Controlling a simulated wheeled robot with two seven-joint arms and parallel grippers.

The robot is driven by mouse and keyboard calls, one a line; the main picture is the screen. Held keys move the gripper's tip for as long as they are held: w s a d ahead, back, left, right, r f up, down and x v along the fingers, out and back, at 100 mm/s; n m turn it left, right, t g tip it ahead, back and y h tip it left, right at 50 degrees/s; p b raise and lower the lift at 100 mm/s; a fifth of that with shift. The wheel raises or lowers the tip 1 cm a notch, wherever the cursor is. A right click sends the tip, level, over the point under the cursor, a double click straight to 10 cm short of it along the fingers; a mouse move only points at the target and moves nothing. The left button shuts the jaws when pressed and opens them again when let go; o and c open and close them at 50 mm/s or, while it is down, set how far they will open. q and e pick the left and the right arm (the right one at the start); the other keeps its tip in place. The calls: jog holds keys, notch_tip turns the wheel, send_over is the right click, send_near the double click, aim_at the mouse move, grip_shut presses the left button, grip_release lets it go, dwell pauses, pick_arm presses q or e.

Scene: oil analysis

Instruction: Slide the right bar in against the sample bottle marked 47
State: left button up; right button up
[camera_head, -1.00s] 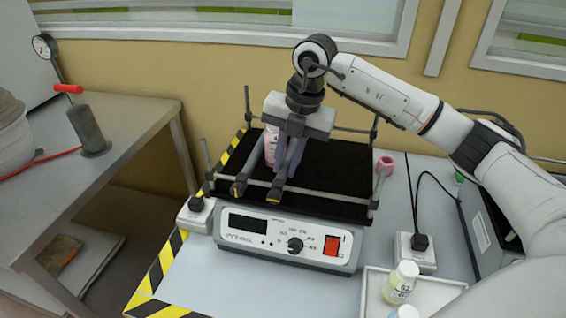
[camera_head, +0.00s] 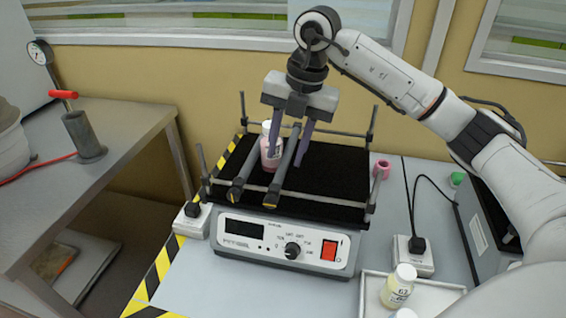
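The sample bottle (camera_head: 271,158) is pinkish with a white cap and stands on the black shaker platform (camera_head: 335,175). Its label is too small to read. The left finger partly covers the bottle. My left gripper is out of view.
The shaker's front panel (camera_head: 265,240) has a knob and a red switch. Corner posts and rails surround the platform. A metal side table (camera_head: 110,125) stands left.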

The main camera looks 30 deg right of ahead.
jog(key=r, duration=0.5)
jog(key=shift+s+d+r, duration=0.15)
jog(key=shift+s+d, duration=0.2)
